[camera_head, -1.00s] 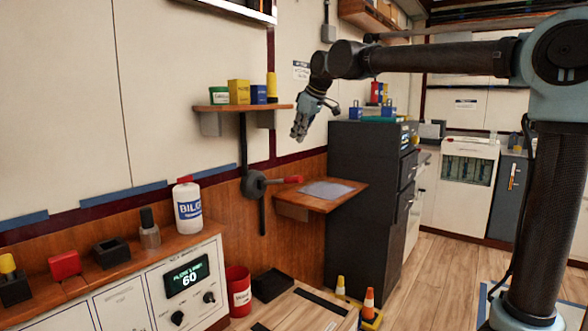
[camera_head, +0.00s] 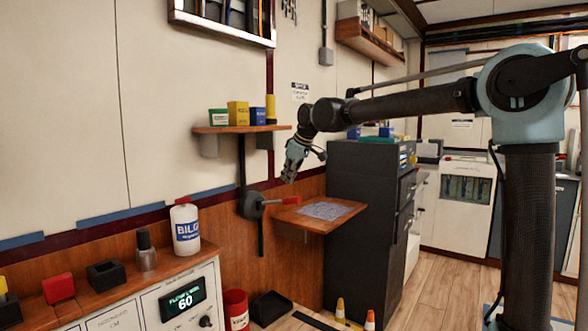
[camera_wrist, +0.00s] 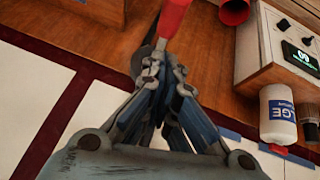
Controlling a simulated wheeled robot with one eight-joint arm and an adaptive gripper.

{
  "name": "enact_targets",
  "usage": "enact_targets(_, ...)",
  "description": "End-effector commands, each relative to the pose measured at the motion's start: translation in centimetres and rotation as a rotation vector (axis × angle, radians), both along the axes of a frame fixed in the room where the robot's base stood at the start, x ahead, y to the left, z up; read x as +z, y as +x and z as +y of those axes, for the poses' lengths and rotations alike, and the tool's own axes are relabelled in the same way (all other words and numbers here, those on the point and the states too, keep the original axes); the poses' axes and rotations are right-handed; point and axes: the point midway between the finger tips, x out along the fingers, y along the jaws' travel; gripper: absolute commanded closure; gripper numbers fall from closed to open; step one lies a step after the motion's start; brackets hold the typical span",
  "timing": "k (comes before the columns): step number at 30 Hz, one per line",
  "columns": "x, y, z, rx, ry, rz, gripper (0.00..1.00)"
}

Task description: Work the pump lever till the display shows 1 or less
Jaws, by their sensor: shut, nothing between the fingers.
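The pump lever is a dark round pivot (camera_head: 252,205) on the wood wall panel, with a red handle (camera_head: 281,201) pointing right, about level. The red handle also shows at the top of the wrist view (camera_wrist: 174,18), just beyond my fingertips. My gripper (camera_head: 288,178) is shut and empty, a little above the red handle in the head view. In the wrist view my closed fingers (camera_wrist: 165,62) partly cover the pivot; I cannot tell whether they touch the lever. The display (camera_head: 183,299) on the white console reads 60.
A wall shelf (camera_head: 240,129) with small boxes sits above the lever. A small wooden wall table (camera_head: 300,228) lies right of it, beside a dark cabinet (camera_head: 365,220). A white bottle (camera_head: 186,228) stands on the console top. A red bin (camera_head: 235,308) stands below.

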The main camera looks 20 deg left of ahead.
Motion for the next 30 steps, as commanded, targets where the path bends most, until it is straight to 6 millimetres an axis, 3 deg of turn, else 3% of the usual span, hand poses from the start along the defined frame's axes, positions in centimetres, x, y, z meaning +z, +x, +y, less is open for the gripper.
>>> enact_targets(3, -1.8, 0.3, -0.1, -0.001, 0.0, 0.0, 1.0)
enact_targets(10, -3.8, 0.6, -0.8, 0.0, 0.0, 0.0, 1.0)
enact_targets(24, -4.3, 0.6, -0.9, 0.0, 0.001, 0.0, 1.0)
enact_targets(30, -4.7, -0.2, -0.3, 0.013, 0.021, -0.005, 1.0)
